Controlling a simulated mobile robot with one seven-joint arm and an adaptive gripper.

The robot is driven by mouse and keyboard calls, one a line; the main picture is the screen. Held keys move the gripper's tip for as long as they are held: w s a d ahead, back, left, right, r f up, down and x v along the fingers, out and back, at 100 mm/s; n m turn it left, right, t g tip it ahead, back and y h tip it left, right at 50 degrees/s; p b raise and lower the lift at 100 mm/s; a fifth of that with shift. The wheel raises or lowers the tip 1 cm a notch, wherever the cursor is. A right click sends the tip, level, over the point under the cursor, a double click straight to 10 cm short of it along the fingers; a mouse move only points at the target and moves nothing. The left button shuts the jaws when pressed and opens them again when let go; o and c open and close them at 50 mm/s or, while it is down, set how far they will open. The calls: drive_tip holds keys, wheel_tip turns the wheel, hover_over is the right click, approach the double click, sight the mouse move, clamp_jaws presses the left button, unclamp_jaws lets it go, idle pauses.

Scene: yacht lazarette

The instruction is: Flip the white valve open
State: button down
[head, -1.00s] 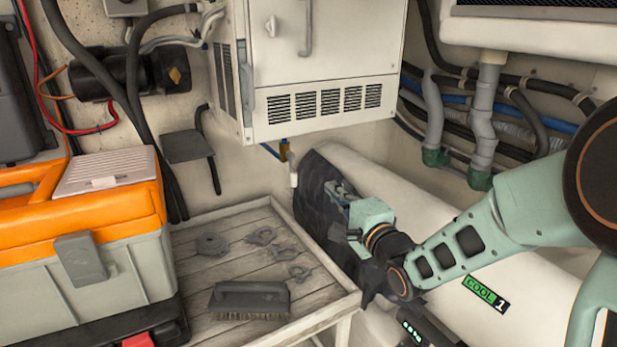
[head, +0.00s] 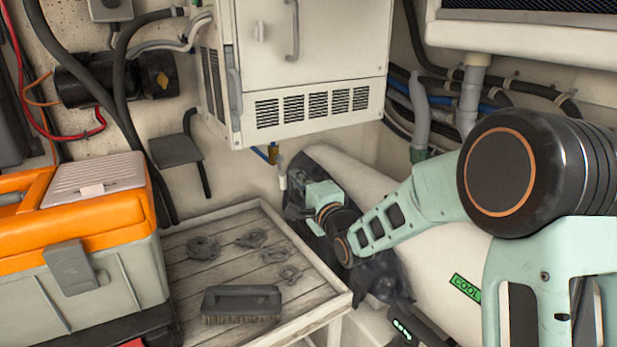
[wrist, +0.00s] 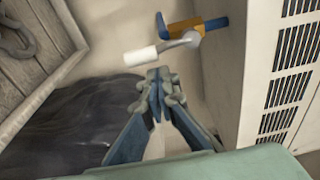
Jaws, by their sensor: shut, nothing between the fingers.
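The valve has a white handle (head: 283,181) hanging below its brass body (head: 273,155), under the white cabinet in the head view. In the wrist view the white handle (wrist: 141,56) sits on a grey lever (wrist: 175,43) that runs left and slightly down from the brass body (wrist: 187,29). A blue pipe (wrist: 216,23) passes through the body. My gripper (wrist: 160,80) is shut and empty. In the wrist view its fingertips appear just below and right of the white handle, with a small gap in the picture; the depth between them is hard to judge.
The white vented cabinet (head: 308,107) stands close to the valve's right in the wrist view. A slatted wooden table (head: 182,258) holds a brush (head: 241,303) and several grey coils. An orange toolbox (head: 90,222) is at left. A white cylinder (head: 440,240) and crumpled dark cloth (head: 383,282) lie by my arm.

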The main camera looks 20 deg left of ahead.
drive_tip(key=shift+s+a, duration=0.25)
drive_tip(key=shift+s, duration=0.2)
drive_tip(key=shift+s+a+f+m, duration=0.15)
drive_tip(key=shift+s+m, duration=0.05)
drive_tip(key=shift+m, duration=0.5)
drive_tip(key=s+a+r+m+g+p, duration=0.2)
drive_tip(key=s+a+r+m+p, duration=0.1)
drive_tip(key=m, duration=1.2)
drive_tip(key=shift+s+a+g+y+p, duration=0.35)
drive_tip(key=shift+s+a, duration=0.2)
drive_tip(key=shift+s, duration=0.35)
drive_tip(key=shift+r+m, duration=0.1)
drive_tip(key=shift+m, duration=0.2)
